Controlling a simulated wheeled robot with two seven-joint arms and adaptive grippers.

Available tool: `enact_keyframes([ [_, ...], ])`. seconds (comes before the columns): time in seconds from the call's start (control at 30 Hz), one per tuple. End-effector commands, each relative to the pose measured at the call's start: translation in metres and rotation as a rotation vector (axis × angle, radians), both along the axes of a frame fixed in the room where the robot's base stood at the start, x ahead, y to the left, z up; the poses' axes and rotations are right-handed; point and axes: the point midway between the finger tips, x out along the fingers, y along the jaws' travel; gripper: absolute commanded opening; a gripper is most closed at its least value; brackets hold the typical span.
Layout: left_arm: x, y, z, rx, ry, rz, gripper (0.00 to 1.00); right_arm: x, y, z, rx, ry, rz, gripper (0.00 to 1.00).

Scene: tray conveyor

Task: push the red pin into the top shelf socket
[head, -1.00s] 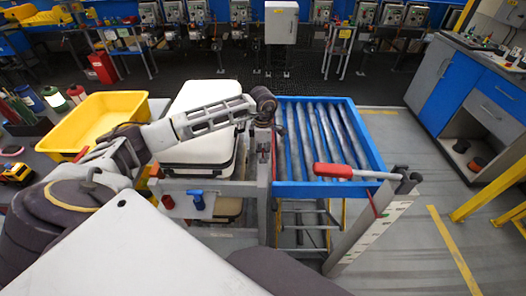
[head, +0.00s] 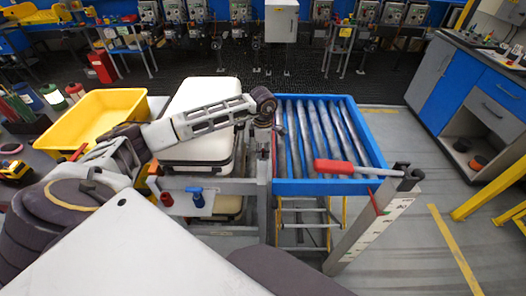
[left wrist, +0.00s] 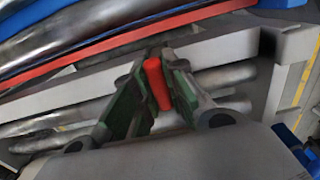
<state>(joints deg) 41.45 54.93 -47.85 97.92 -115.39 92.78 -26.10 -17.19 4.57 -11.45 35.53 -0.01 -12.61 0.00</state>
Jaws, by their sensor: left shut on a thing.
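The red pin (left wrist: 157,84) shows in the left wrist view as a short red cylinder between the two green-padded fingers of my left gripper (left wrist: 160,88). The gripper is shut on it. In the head view my left gripper (head: 264,152) points down at a grey upright post, left of the blue-framed roller tray; the pin cannot be made out there. In the left wrist view a grey bar (left wrist: 95,85) and metal rollers lie close behind the fingers. I cannot make out the socket in either view. My right gripper is not in view.
A blue-framed roller tray (head: 330,187) stands right of the gripper, with a red-handled lever (head: 333,166) at its near edge. A white case (head: 197,150) and yellow bin (head: 97,118) are left. A blue piece (head: 198,197) and red piece (head: 166,199) sit on a pale panel.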

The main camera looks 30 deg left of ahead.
Motion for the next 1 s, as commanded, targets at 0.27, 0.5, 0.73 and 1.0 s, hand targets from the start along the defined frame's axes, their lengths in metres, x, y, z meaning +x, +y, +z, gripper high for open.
enact_keyframes([
  [0.27,0.0,0.0,-0.002,-0.001,0.001,0.0,0.38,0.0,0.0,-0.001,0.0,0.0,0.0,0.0],
  [0.5,0.0,0.0,-0.002,-0.001,0.001,0.0,0.39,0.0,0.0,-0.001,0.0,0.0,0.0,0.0],
  [0.73,0.0,0.0,0.003,0.0,-0.001,0.0,0.39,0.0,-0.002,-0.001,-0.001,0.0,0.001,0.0],
  [1.0,0.001,0.0,0.028,-0.001,-0.003,0.0,0.39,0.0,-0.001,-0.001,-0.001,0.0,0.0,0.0],
])
